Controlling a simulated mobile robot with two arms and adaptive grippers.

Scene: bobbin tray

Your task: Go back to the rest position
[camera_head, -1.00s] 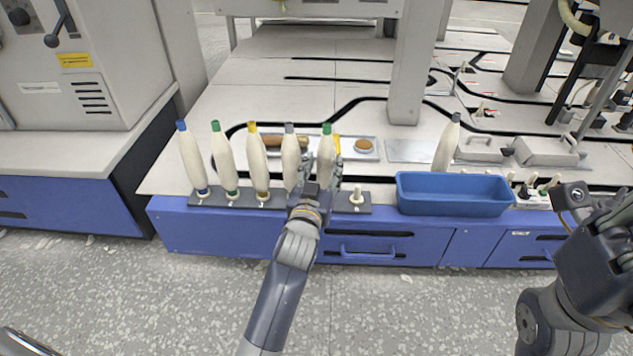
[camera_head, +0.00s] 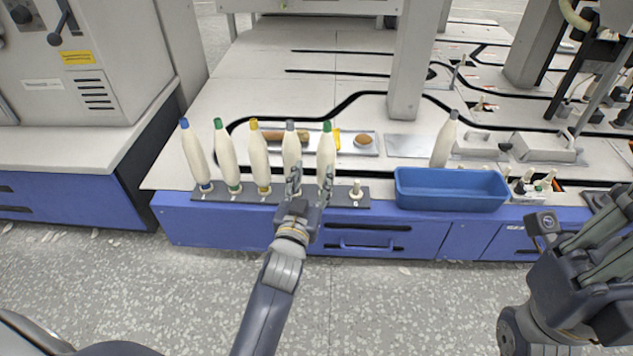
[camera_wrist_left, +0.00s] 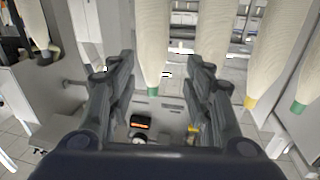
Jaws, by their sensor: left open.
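My left gripper (camera_head: 310,180) is open and empty in front of the rack, before the grey-tipped bobbin (camera_head: 291,150) and the right green-tipped bobbin (camera_head: 326,150). In the left wrist view its fingers (camera_wrist_left: 163,75) stand apart, with the green-tipped bobbin (camera_wrist_left: 152,45) visible beyond the gap. Blue-tipped (camera_head: 196,157), green-tipped (camera_head: 227,157) and yellow-tipped (camera_head: 259,157) bobbins also stand upright on the dark rack (camera_head: 338,199). The peg (camera_head: 357,189) at its right end is empty. My right gripper (camera_head: 590,260) is partly cut off at the right edge; its opening is unclear.
A blue bin (camera_head: 452,190) sits right of the rack at the table's front edge. Another grey-tipped bobbin (camera_head: 445,140) stands behind it. A metal tray (camera_head: 375,146) lies behind the rack. A grey post (camera_head: 408,70) rises behind. The floor in front (camera_head: 400,300) is clear.

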